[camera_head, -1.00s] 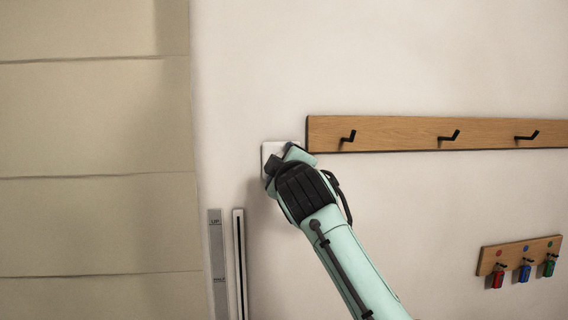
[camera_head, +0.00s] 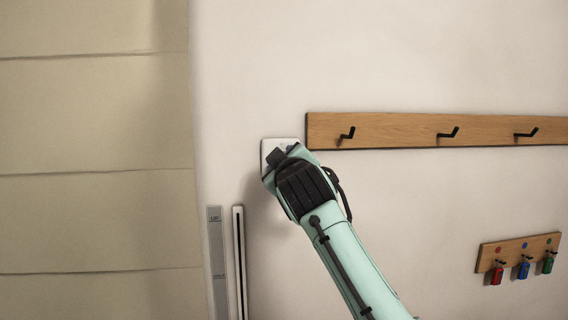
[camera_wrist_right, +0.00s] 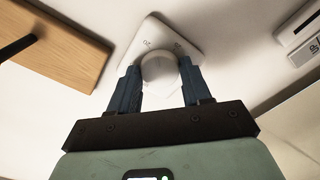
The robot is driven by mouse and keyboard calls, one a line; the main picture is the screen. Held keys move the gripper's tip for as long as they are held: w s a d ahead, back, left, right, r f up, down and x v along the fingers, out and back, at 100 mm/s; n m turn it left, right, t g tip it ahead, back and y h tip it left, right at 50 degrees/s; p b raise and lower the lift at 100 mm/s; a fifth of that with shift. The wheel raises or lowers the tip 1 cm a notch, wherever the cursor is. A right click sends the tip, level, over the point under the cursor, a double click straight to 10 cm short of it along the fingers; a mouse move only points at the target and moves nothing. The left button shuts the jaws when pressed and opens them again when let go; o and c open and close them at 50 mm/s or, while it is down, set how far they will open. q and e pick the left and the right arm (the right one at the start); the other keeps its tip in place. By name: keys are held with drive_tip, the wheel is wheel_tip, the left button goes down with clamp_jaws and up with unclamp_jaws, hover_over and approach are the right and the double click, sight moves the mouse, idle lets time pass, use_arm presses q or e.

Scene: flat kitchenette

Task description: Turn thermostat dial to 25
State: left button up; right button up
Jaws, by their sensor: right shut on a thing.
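The thermostat is a white square plate (camera_head: 268,147) on the wall, just left of the wooden hook rail. My right gripper (camera_head: 285,152) covers most of it in the head view. In the right wrist view the thermostat plate (camera_wrist_right: 160,32) shows small printed marks, one looking like 20. Its round white dial (camera_wrist_right: 160,70) sits between the two blue fingers of my right gripper (camera_wrist_right: 161,85), which is shut on it. The dial's pointer and exact setting cannot be made out. My left gripper is not in view.
The wooden rail with black hooks (camera_head: 430,131) runs close to the right of the thermostat. Vertical slider strips (camera_head: 226,262) are below left. A small key board (camera_head: 518,254) hangs at lower right. Beige panels (camera_head: 95,130) fill the left.

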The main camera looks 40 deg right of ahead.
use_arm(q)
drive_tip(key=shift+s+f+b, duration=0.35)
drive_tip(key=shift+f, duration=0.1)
use_arm(e)
drive_tip(key=m, duration=0.8)
drive_tip(key=shift+r+m, duration=0.15)
drive_tip(key=shift+m, duration=0.15)
drive_tip(key=o, duration=0.9)
drive_tip(key=shift+c, duration=0.2)
drive_tip(key=shift+o, duration=1)
